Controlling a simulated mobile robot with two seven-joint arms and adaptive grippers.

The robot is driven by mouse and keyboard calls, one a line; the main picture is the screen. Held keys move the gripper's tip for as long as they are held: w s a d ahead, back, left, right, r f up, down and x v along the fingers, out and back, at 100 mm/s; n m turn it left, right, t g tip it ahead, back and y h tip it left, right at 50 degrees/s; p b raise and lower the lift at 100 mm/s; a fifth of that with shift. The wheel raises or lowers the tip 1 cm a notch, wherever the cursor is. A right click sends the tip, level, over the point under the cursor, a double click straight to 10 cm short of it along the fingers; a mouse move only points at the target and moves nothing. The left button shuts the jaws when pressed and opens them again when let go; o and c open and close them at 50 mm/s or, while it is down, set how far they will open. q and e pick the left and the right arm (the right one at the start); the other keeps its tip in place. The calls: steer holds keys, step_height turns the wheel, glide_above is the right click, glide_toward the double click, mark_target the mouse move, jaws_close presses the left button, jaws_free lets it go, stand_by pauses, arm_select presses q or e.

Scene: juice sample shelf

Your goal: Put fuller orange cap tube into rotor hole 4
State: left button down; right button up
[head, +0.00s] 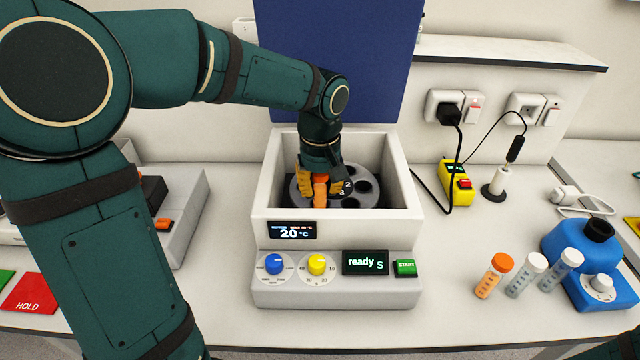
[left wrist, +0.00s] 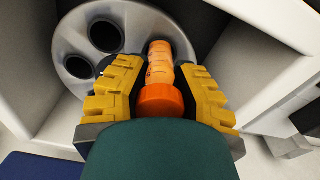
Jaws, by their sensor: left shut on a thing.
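My left gripper (head: 318,184) reaches down into the open centrifuge (head: 262,195) and is shut on an orange cap tube (head: 320,190). In the left wrist view the tube (left wrist: 160,68) lies between the yellow fingers (left wrist: 158,90), its orange cap nearest the camera. The grey rotor (head: 350,200) shows dark holes, with numbers 2 and 3 readable. In the left wrist view the tube is over the rotor (left wrist: 135,18); whether its tip is in a hole is hidden. Another orange cap tube (head: 494,276) stands on the bench at the right.
Two white cap tubes (head: 526,275) (head: 560,270) stand beside the bench's orange cap tube, near a blue device (head: 585,255). The raised blue lid (head: 340,60) is behind the chamber. A red HOLD mat (head: 30,293) lies at the left. The chamber walls surround my gripper closely.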

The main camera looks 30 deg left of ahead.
mark_target(320, 200)
arm_select(q)
steer(key=shift+f+b, duration=1.05)
steer(key=shift+f, duration=0.85)
stand_by(0.4)
steer(key=c, duration=0.8)
jaws_free()
step_height(320, 200, up, 12)
steer(key=shift+s+d+r, duration=0.1)
steer(key=shift+s, duration=0.05)
